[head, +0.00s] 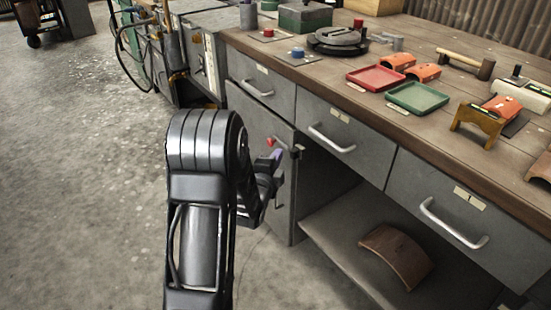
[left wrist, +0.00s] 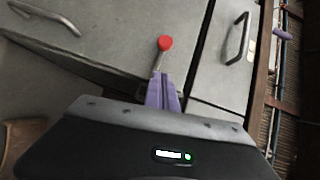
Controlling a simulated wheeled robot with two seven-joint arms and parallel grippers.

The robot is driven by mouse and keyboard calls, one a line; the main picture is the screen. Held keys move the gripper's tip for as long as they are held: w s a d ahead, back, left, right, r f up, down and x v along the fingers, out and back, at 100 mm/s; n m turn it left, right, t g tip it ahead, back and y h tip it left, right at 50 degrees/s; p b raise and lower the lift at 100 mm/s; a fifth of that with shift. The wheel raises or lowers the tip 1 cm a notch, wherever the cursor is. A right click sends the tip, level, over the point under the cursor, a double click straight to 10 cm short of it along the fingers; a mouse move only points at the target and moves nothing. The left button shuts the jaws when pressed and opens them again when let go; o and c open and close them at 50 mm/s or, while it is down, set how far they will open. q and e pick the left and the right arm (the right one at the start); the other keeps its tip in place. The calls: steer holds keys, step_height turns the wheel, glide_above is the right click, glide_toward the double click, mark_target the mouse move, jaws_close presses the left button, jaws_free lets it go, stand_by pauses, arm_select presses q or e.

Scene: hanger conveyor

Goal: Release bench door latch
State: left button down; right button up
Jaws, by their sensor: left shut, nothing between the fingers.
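The bench door (head: 258,133) is a grey panel under the left drawer, beside the open shelf bay. Its latch has a red knob (head: 269,142) on a thin metal lever, near the door's right edge. The red knob (left wrist: 165,43) also shows in the left wrist view, with its lever running down toward my fingers. My left gripper (head: 278,157) is in front of the door, close to the lever. Its purple fingers (left wrist: 163,93) are shut with nothing between them. Whether they touch the lever is unclear. My right gripper is out of view.
Grey drawers with bar handles (head: 332,138) sit above and right of the door. An open lower shelf (head: 335,228) holds a curved brown piece (head: 396,256). The bench top carries a red tray (head: 376,78), a green tray (head: 417,98) and other parts. The floor at left is clear.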

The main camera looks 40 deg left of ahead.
arm_select(q)
steer(key=f+p+v, duration=0.1)
steer(key=v, duration=0.7)
steer(key=shift+s+r, duration=0.45)
